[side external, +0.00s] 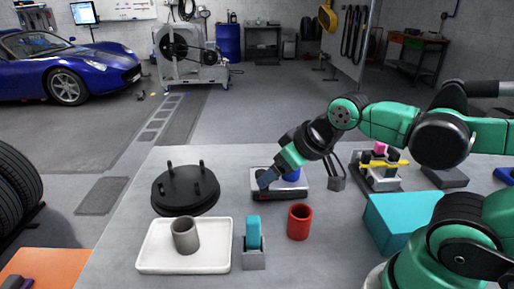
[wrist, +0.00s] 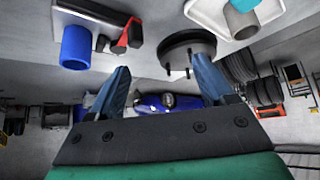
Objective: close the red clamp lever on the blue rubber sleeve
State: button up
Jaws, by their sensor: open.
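The blue rubber sleeve (side external: 293,175) stands upright on a pale base plate (side external: 297,195), partly hidden behind my gripper in the side view. The sleeve (wrist: 76,47) shows at the upper left of the wrist view. Beside it are the red clamp lever (wrist: 131,32) and small black clamp parts (wrist: 119,46). I cannot tell the lever's exact angle. My gripper (side external: 267,178) is low over the left part of the plate. In the wrist view my gripper (wrist: 162,82) has its blue fingers wide apart with nothing between them. Sleeve and lever lie beyond the left finger; I cannot tell contact.
A black disc with pegs (side external: 183,190) is left of the plate. In front stand a red cup (side external: 299,223), a teal piece in a grey holder (side external: 254,260) and a white tray (side external: 150,262) bearing a grey cylinder (side external: 185,236). A teal box (side external: 398,220) is at right.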

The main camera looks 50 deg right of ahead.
jog(key=shift+c, duration=1.3)
jog(key=w+d+f+m+g, duration=0.1)
jog(key=w+m+g, duration=0.1)
jog(key=m, duration=0.1)
jog(key=w+d+f+m+g, duration=0.1)
jog(key=w+m+g, duration=0.1)
jog(key=m, duration=0.1)
jog(key=w+d+f+m+g, duration=0.1)
jog(key=w+m+g, duration=0.1)
jog(key=g, duration=0.1)
jog(key=shift+w+d+m, duration=0.25)
jog(key=shift+d+m, duration=0.1)
jog(key=shift+m, duration=0.05)
jog(key=shift+w+f, duration=0.1)
jog(key=shift+f, duration=2.8)
grip_shut()
